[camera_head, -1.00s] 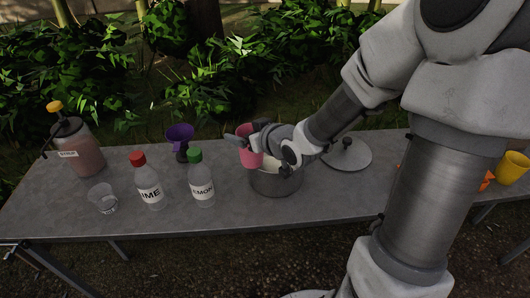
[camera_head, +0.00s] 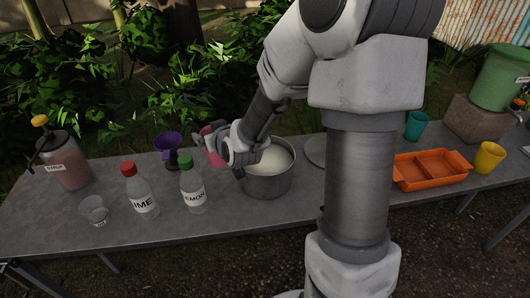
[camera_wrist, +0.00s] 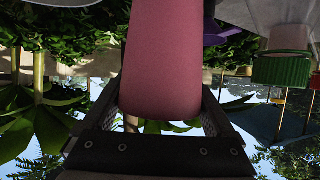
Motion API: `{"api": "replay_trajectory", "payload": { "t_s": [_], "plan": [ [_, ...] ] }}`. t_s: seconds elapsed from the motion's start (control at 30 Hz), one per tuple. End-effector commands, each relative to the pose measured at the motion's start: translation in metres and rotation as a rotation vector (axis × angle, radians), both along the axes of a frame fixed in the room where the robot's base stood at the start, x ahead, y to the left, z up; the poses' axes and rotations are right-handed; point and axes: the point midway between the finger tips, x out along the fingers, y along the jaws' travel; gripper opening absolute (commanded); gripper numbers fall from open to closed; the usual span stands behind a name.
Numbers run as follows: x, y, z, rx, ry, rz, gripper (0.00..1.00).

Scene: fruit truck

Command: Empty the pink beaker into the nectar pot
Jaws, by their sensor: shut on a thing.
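The pink beaker (camera_head: 213,150) is held by my gripper (camera_head: 206,143), just left of the metal pot and behind the green-capped bottle. Much of it is hidden by the gripper in the head view. In the wrist view the beaker (camera_wrist: 165,55) fills the space between the two dark fingers (camera_wrist: 160,115), which are shut on it. Its mouth and contents do not show, and I cannot tell its tilt. The metal pot (camera_head: 267,188), taken as the nectar pot, stands open with pale liquid (camera_head: 272,158) inside. My wrist covers part of its left rim.
Left of the pot stand the green-capped lemon bottle (camera_head: 193,190), red-capped lime bottle (camera_head: 141,195), clear cup (camera_head: 95,210), purple funnel (camera_head: 168,143) and a dispenser (camera_head: 65,162). At right are an orange tray (camera_head: 432,184), teal cup (camera_head: 416,126) and yellow cup (camera_head: 489,158).

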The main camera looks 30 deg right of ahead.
Motion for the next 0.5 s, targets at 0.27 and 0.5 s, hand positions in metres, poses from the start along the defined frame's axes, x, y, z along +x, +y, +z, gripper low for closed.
{"api": "replay_trajectory", "payload": {
  "t_s": [0.27,0.5],
  "plan": [
    [0.015,-0.003,-0.005,0.001,0.000,-0.141,0.27],
    [0.021,-0.008,-0.011,-0.001,-0.001,-0.285,0.27]
  ]
}}
